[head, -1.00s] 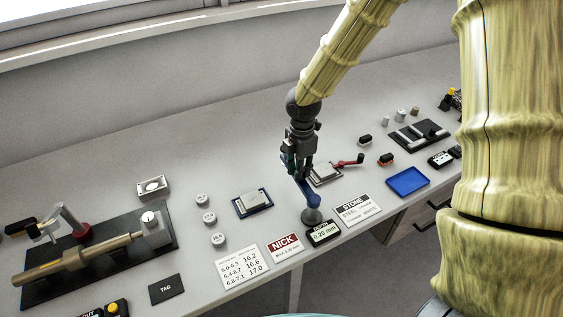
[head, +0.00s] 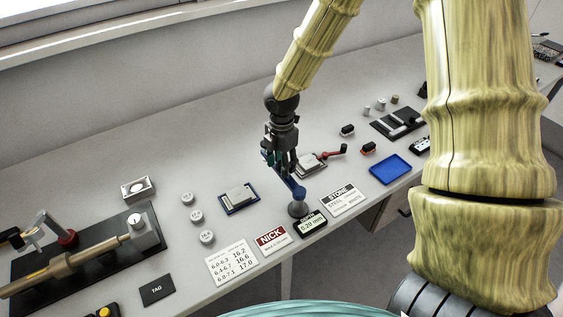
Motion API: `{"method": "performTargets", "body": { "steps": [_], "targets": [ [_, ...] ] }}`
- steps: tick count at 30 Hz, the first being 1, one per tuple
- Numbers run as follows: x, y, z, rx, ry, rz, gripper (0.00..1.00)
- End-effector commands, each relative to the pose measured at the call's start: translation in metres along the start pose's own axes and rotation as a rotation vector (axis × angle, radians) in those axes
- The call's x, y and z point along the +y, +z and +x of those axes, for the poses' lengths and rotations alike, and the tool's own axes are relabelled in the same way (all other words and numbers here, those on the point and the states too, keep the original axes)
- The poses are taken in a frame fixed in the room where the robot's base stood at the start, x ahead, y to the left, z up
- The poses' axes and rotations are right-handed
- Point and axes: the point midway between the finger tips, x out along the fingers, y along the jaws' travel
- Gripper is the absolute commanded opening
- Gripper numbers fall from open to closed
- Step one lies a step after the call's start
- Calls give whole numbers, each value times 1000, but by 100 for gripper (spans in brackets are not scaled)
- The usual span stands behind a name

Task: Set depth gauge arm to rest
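The depth gauge has a round grey base (head: 298,209) near the bench's front edge, with a blue arm (head: 299,192) rising from it up and left toward my gripper. Its readout (head: 311,223) in front shows "DEPTH 0.20 mm". My gripper (head: 287,171) points down over the blue arm, just behind the base. Its fingers overlap the arm in the picture, so I cannot tell whether they are shut on it.
A plate with a red lever (head: 330,153) lies just right of my gripper. A blue-edged tray with a grey block (head: 238,198) lies left. A STONE card (head: 341,199) and NICK card (head: 272,237) lie in front. A blue tray (head: 390,169) is at right.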

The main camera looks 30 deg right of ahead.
Motion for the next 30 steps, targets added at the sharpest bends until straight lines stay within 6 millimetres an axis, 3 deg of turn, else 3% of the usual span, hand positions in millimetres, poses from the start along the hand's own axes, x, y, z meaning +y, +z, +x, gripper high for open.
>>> {"method": "performTargets", "body": {
  "steps": [5, 11, 30],
  "targets": [
    [0, 0, -1, 0, 0, 0, 44],
    [1, 0, -17, 0, 3, 1, 44],
    [1, 0, -107, 0, 2, 0, 44]
  ]
}}
